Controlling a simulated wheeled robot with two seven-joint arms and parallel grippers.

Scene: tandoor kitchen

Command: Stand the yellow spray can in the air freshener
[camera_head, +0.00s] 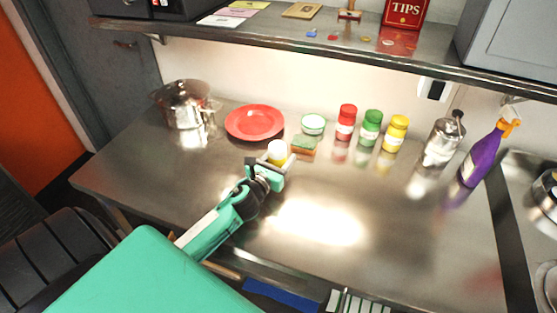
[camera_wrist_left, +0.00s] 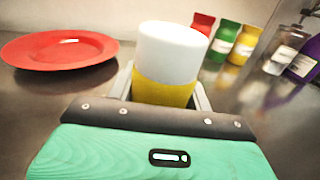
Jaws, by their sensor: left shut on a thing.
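The yellow spray can (camera_head: 277,151) has a white top and a yellow body. My left gripper (camera_head: 279,165) is shut around its yellow body and holds it roughly upright over the middle of the steel counter. In the left wrist view the can (camera_wrist_left: 168,55) stands between the fingers of my left gripper (camera_wrist_left: 167,92), which hide its lower part. I cannot tell if its base touches the counter. A white wall box with a dark opening (camera_head: 437,88), under the shelf at the right, may be the air freshener. My right gripper is not in view.
A red plate (camera_head: 255,122), sponge (camera_head: 303,145) and white-and-green bowl (camera_head: 313,124) lie behind the can. Red (camera_head: 346,122), green (camera_head: 370,128) and yellow (camera_head: 396,133) jars, a metal dispenser (camera_head: 441,142) and a purple bottle (camera_head: 482,158) stand rightward. A shelf (camera_head: 300,42) overhangs the back.

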